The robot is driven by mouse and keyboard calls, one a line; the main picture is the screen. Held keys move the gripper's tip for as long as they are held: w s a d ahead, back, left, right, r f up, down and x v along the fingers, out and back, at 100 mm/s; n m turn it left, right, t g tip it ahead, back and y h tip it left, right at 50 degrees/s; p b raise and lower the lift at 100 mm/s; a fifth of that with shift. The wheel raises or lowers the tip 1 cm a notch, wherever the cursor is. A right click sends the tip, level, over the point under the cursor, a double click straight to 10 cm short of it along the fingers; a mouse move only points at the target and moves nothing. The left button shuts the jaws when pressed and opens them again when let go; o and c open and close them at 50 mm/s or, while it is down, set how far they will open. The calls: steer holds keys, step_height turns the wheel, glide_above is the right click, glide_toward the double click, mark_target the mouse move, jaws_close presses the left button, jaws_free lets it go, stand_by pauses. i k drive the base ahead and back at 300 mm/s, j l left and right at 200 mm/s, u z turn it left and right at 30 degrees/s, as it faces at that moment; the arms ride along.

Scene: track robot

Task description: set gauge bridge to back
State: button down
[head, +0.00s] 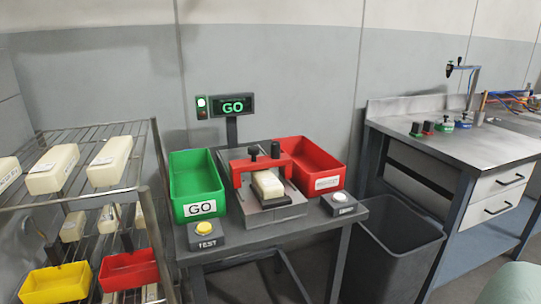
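The red gauge bridge (262,166) spans the grey gauge fixture (272,216) on the small table, with black knobs on top. A cream block (268,186) sits in the fixture, just in front of the bridge's crossbar and between its sides. I cannot tell whether the block touches the bridge. My gripper is not in view.
A green GO bin (181,191) stands left of the fixture, a red bin (331,178) right. A yellow TEST button (205,228) and white button (340,197) sit in front. The display (233,106) reads GO. A wire rack (70,201), waste bin (400,235) and workbench (440,135) flank the table.

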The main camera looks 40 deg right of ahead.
mark_target(282, 161)
steer(key=z, duration=1.1)
steer(key=k+j+u, duration=0.15)
steer(key=j+u, duration=0.15)
steer(key=i+j, duration=0.15)
steer(key=i, duration=0.3)
